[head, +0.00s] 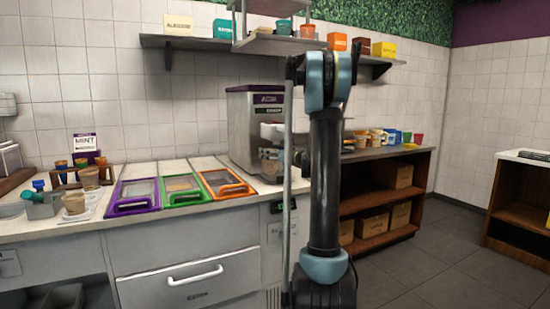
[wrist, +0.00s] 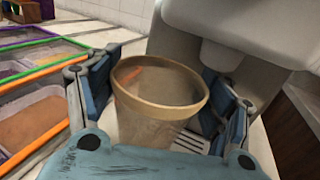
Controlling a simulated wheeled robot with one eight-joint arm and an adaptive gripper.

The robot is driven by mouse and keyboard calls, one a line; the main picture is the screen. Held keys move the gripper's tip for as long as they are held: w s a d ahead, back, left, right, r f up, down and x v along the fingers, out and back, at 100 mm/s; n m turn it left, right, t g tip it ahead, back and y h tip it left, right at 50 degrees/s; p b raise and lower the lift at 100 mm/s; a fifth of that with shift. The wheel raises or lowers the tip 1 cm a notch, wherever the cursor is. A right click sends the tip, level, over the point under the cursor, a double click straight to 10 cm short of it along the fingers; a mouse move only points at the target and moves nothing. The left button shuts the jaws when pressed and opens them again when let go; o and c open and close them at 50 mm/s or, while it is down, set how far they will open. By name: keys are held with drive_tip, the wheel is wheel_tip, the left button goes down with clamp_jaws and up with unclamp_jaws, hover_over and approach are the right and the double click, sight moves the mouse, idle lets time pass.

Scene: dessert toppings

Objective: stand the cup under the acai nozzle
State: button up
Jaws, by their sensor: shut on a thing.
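My gripper (wrist: 150,92) is shut on a tan, translucent cup (wrist: 155,112), with a blue-padded finger on each side. The cup is upright with its open rim facing up, and it looks empty apart from an orange mark seen at its inner wall. The acai machine (head: 252,125) is a steel box with a purple label on the counter. Its pale nozzle (wrist: 221,58) hangs just beyond and right of the cup's rim in the wrist view. A slotted drip grille (wrist: 191,143) shows low beside the cup.
Topping bins with purple (head: 134,207), green (head: 183,198) and orange (head: 226,191) frames are set in the counter left of the machine. A wooden shelf unit (head: 383,200) stands to the right.

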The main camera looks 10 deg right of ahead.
drive_tip(key=d, duration=0.1)
drive_tip(key=w+d+f, duration=0.1)
drive_tip(key=w+d, duration=0.1)
drive_tip(key=shift+w+d+f, duration=0.2)
drive_tip(key=shift+d+f, duration=0.05)
drive_tip(key=o, duration=1.1)
drive_tip(key=shift+f, duration=0.1)
drive_tip(key=shift+c, duration=0.2)
